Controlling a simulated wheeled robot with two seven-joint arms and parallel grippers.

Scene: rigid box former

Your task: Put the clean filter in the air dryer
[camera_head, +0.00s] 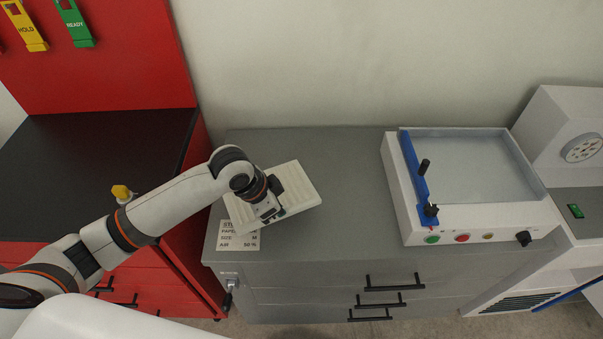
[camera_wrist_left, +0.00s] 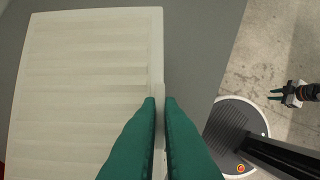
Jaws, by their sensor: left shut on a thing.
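A cream, ribbed flat panel, which looks like the filter (camera_head: 297,184), is over the grey cabinet top in the head view. In the left wrist view the filter (camera_wrist_left: 85,75) fills the left side. My left gripper (camera_head: 268,214) is shut on its near edge; its green fingers (camera_wrist_left: 160,100) pinch the rim. I cannot tell whether the filter rests on the top or is just above it. My right gripper (camera_wrist_left: 276,95) shows small at the right of the wrist view, open and empty. I cannot tell which unit is the air dryer.
A label card (camera_head: 238,236) lies at the grey cabinet's (camera_head: 340,225) front left. A white tray unit (camera_head: 475,215) with a blue bar stands on its right. A white machine (camera_head: 570,125) is far right. A red cabinet (camera_head: 95,85) is left. The grey top between filter and tray unit is clear.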

